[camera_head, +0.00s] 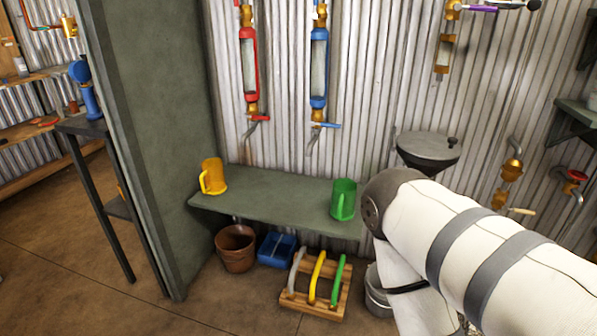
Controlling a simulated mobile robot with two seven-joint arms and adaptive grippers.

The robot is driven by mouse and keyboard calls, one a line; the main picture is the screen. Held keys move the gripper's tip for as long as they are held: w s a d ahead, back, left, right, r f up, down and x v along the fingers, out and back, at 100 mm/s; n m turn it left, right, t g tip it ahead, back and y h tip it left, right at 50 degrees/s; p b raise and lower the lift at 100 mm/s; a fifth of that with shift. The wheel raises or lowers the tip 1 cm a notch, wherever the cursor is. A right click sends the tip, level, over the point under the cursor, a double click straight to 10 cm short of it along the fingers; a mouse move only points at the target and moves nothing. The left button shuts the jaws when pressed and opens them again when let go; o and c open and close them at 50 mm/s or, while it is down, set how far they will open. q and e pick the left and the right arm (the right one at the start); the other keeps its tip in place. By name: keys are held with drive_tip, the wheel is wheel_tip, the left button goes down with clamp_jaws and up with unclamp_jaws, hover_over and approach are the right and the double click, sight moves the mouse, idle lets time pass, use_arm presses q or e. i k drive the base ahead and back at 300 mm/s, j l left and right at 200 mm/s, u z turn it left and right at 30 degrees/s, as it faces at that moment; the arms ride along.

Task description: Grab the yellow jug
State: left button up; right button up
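The yellow jug (213,177) stands upright at the left end of a grey-green bench (265,205), close to the partition. Its handle faces the front left. A green jug (343,199) stands near the right end of the same bench. My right arm comes in from the right and hides what is behind it, but its gripper is not visible. My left arm and gripper are out of view. Nothing touches the yellow jug.
A tall green partition (165,140) stands just left of the bench. Below the bench are a brown pot (236,249), a blue bin (277,249) and a wooden rack (314,303) with coloured hoses. Red and blue pipe fittings hang on the wall. The middle of the bench is clear.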

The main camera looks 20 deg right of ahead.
sight(213, 174)
drive_tip(key=i+z, duration=0.2)
drive_tip(key=i, duration=0.35)
drive_tip(key=i+j+z, duration=0.2)
drive_tip(key=i, duration=0.4)
drive_tip(key=i+j+z, duration=0.2)
drive_tip(key=i, duration=0.35)
